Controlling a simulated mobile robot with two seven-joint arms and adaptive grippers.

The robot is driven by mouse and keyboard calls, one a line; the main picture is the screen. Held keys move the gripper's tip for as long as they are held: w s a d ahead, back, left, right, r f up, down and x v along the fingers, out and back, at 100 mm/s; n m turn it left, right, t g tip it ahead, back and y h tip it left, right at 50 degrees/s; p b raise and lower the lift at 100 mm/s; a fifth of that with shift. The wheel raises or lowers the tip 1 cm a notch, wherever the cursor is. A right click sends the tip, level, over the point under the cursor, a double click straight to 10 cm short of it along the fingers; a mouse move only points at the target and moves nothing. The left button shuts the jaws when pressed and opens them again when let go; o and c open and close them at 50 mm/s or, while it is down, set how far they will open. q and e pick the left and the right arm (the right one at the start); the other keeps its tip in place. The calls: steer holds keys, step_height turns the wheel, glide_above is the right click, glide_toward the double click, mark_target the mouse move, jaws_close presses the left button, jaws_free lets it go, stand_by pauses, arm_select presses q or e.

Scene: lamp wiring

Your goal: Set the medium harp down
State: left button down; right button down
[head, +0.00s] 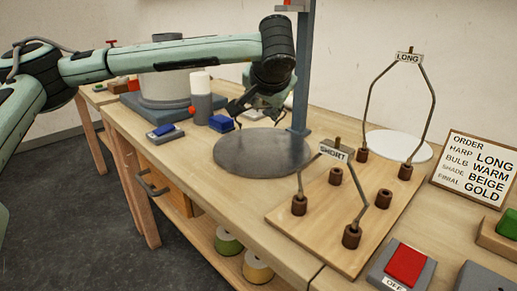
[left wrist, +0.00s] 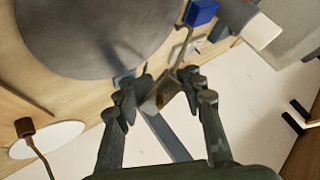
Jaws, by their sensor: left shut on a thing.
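My left gripper (head: 258,112) is above the back edge of a round grey disc, at the foot of a blue-grey post. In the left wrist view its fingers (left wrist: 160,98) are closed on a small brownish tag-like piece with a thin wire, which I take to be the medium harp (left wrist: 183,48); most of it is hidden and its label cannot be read. On the wooden board (head: 310,218), the short harp (head: 336,153) stands in the front sockets and the long harp (head: 408,58) in the back ones. The middle sockets (head: 335,176) (head: 383,198) are empty. My right gripper is not in view.
The grey disc (head: 262,153) lies left of the board. A blue block (head: 221,123), a white-topped grey cylinder (head: 201,95) and a blue-topped switch box (head: 165,133) stand beyond it. An order card (head: 478,168) and a red switch (head: 406,264) flank the board's right side.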

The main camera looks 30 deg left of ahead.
arm_select(q)
steer(key=c, duration=1.1)
jaws_free()
steer(key=shift+d, duration=0.1)
steer(key=p+v, duration=0.2)
steer(key=v, duration=0.6)
steer(key=shift+p, duration=0.3)
